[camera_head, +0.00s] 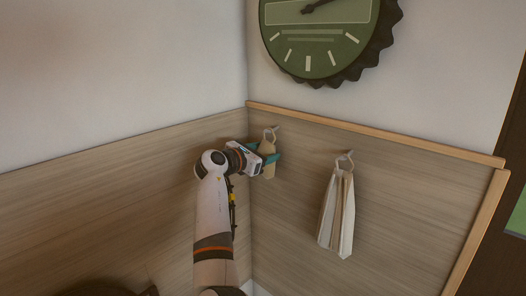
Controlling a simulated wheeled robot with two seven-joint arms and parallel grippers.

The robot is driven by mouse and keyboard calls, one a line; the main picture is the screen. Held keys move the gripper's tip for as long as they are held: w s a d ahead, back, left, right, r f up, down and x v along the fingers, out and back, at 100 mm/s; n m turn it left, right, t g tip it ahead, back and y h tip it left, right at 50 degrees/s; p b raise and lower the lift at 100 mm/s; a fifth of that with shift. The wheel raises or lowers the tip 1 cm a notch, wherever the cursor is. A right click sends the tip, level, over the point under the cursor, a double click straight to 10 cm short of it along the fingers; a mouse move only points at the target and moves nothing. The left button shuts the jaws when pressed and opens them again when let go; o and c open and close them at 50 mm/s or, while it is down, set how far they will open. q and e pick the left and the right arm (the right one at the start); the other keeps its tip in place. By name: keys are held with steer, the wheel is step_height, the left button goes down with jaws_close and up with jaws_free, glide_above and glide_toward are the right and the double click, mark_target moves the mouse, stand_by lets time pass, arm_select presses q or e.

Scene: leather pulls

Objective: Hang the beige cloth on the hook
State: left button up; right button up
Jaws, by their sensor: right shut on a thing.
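My right gripper (271,158), with teal fingers, is at the wall panel near the corner. It is shut on the beige cloth (269,170), which hangs upright and narrow between the fingers. The cloth's loop (267,135) rises above the fingers, right beside a small hook (275,128) on the panel. I cannot tell whether the loop is around the hook or only in front of it. The gripper body and fingers hide part of the cloth. My left gripper is not in view.
A pale, off-white cloth (337,212) hangs by a loop from another hook (347,153) to the right. A green round clock (320,35) is on the wall above. The wood panel (400,220) right of the hanging cloth is clear. A dark door edge is at far right.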

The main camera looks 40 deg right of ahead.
steer(key=shift+f, duration=0.15)
steer(key=o, duration=0.8)
steer(key=shift+w, duration=0.1)
steer(key=shift+o, duration=1.3)
steer(key=shift+w, duration=0.15)
steer(key=s+a+r+b, duration=0.1)
steer(key=a+b, duration=0.3)
steer(key=a, duration=0.8)
steer(key=shift+s+r+b, duration=0.25)
steer(key=shift+r+b, duration=0.1)
steer(key=shift+b, duration=0.05)
